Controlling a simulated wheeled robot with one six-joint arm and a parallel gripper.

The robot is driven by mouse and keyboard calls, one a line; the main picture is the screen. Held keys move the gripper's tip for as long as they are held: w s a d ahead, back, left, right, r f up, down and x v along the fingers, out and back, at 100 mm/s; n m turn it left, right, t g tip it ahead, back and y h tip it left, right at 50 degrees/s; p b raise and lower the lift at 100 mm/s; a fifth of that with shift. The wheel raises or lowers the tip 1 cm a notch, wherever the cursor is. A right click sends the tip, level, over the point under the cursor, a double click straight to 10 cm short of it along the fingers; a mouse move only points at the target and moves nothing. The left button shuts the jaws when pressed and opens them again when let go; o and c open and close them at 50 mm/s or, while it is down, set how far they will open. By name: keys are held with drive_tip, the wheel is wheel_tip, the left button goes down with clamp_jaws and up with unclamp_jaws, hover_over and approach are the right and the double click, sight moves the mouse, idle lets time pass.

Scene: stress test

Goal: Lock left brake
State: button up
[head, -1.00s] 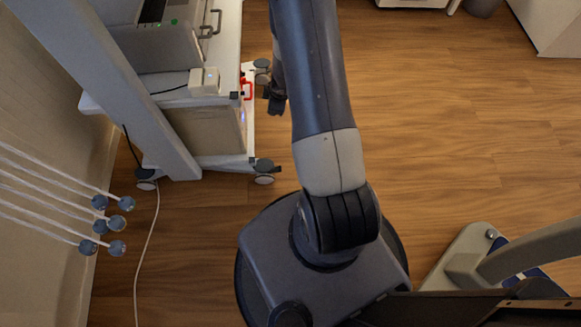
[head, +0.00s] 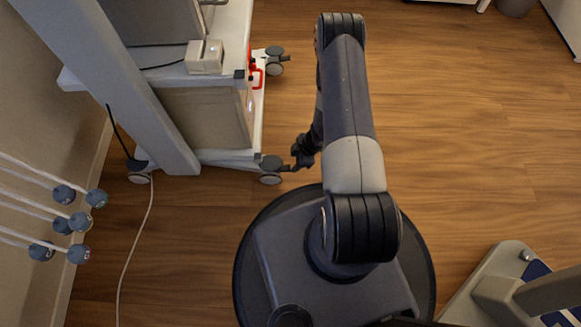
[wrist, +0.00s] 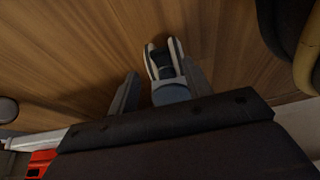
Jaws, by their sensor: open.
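The white cart (head: 225,157) stands at the left in the head view, on grey-and-white casters. Its near right caster (head: 270,172) has a grey top part beside my gripper (head: 303,152). Another caster (head: 276,62) shows at the far right corner, and one (head: 140,172) at the near left. In the wrist view my gripper (wrist: 160,84) is open, and a caster (wrist: 164,62) with pale wheels and a grey lever-like part (wrist: 171,94) appears between the fingers. I cannot tell whether the fingers touch it, or whether the brake is locked.
A red hook-like part (head: 257,78) is on the cart's right side. A pale base (head: 490,285) stands at lower right.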

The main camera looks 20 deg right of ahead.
sight(289, 167)
drive_tip(key=b+x, duration=0.1)
drive_tip(key=x, duration=0.4)
drive_tip(key=shift+f+b, duration=0.3)
drive_tip(key=shift+b, duration=0.05)
drive_tip(key=shift+c, duration=0.5)
